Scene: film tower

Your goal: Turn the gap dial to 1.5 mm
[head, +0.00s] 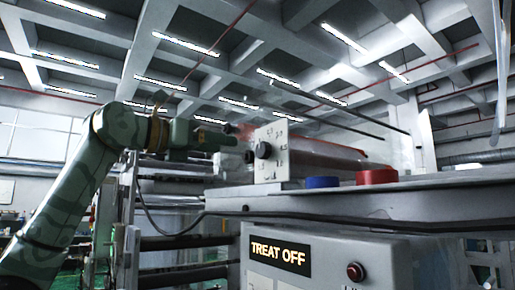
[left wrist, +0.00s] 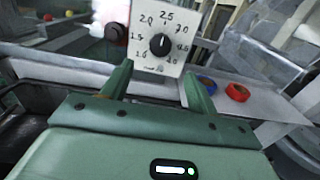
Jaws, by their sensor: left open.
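The gap dial is a black round knob (head: 263,150) on a small white panel (head: 281,168) in the head view. In the left wrist view the knob (left wrist: 160,44) sits mid-panel, ringed by printed numbers, with 1.5 at its left, 2.0 at upper left and 2.5 above. A faint pale mark on the knob seems to point up, near 2.5, but is too small to read surely. My left gripper (left wrist: 158,78) is open, its two fingers spread below the knob in that view, apparently holding nothing. In the head view my left gripper (head: 229,140) reaches in from the left, close to the panel. My right gripper is not visible.
Machine rollers and frames fill the left.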

